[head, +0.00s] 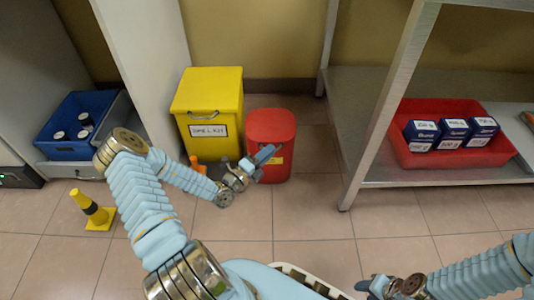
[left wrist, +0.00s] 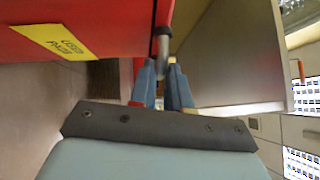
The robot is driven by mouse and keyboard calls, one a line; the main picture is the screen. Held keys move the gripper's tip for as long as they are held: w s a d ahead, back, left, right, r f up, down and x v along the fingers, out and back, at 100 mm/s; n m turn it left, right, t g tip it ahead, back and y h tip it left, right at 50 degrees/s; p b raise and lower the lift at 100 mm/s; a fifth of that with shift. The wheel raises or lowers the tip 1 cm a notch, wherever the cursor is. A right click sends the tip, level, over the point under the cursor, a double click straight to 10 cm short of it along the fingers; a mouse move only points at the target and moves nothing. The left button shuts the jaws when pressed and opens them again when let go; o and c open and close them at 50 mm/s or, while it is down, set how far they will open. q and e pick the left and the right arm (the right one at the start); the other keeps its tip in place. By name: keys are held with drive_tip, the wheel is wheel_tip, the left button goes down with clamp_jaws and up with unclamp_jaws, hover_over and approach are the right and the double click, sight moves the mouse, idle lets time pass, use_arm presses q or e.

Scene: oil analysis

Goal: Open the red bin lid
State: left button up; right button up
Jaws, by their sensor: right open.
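The red bin (head: 283,165) stands on the floor, its red lid (head: 270,122) down. In the left wrist view the bin (left wrist: 80,20) fills the upper left, with a yellow label (left wrist: 57,41). My left gripper (head: 261,163) is at the bin's front left, below the lid. In the left wrist view its fingertips (left wrist: 162,72) are on either side of a grey rod (left wrist: 162,45) beside the bin's edge; I cannot tell whether they grip it. My right gripper (head: 371,286) is open and empty at the bottom, away from the bin.
A yellow bin (head: 210,95) stands just left of the red one. A grey shelf unit (head: 385,115) with a red crate (head: 455,155) of blue boxes is at right. A blue crate (head: 66,150) and a yellow-black post (head: 89,205) are at left. The floor right of the bin is clear.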

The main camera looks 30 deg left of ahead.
use_arm(q)
clamp_jaws()
